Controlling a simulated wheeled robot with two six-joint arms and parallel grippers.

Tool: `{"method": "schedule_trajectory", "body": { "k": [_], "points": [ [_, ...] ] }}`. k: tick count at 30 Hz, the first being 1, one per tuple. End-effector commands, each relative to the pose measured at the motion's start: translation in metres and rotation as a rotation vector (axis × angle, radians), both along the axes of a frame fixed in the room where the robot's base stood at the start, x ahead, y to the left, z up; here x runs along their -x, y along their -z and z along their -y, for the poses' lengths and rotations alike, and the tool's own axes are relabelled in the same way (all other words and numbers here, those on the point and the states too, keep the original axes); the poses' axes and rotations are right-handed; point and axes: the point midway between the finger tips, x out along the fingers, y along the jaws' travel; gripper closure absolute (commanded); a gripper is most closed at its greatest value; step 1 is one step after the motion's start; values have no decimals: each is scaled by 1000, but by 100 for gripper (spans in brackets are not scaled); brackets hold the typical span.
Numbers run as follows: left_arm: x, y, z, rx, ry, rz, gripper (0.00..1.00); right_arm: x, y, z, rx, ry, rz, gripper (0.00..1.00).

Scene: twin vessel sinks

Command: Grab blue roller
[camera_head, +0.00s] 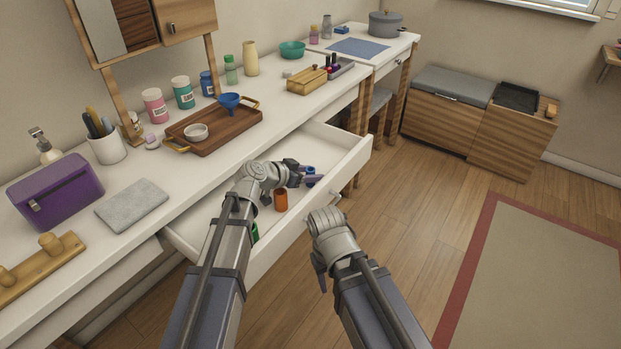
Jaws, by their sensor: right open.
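The blue roller (309,170) is in the open white drawer (352,158), near its right end. It is small and partly hidden by my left gripper (305,176). The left gripper is inside the drawer, with its dark fingers at the blue roller. I cannot tell whether they are closed on it. An orange roller (281,201) stands in the drawer just below the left gripper. A green piece (255,232) shows beside my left arm, mostly hidden. My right gripper (320,274) is open and empty outside the drawer front, pointing down, its fingers partly hidden by its wrist.
Several jars stand along the wall. The wooden floor (410,215) right of the drawer is clear.

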Motion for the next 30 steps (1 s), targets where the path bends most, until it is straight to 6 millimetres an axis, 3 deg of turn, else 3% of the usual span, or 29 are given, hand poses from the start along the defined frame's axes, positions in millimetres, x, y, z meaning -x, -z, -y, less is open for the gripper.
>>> {"method": "schedule_trajectory", "body": {
  "k": [1,14,30],
  "points": [
    [0,0,0,0,0,0,53,0,0,0,0,0,0,50],
    [0,0,0,0,0,0,100,0,0,0,0,0,0,50],
    [0,-4,0,0,0,0,100,0,-4,0,0,0,0,50]
  ]
}}
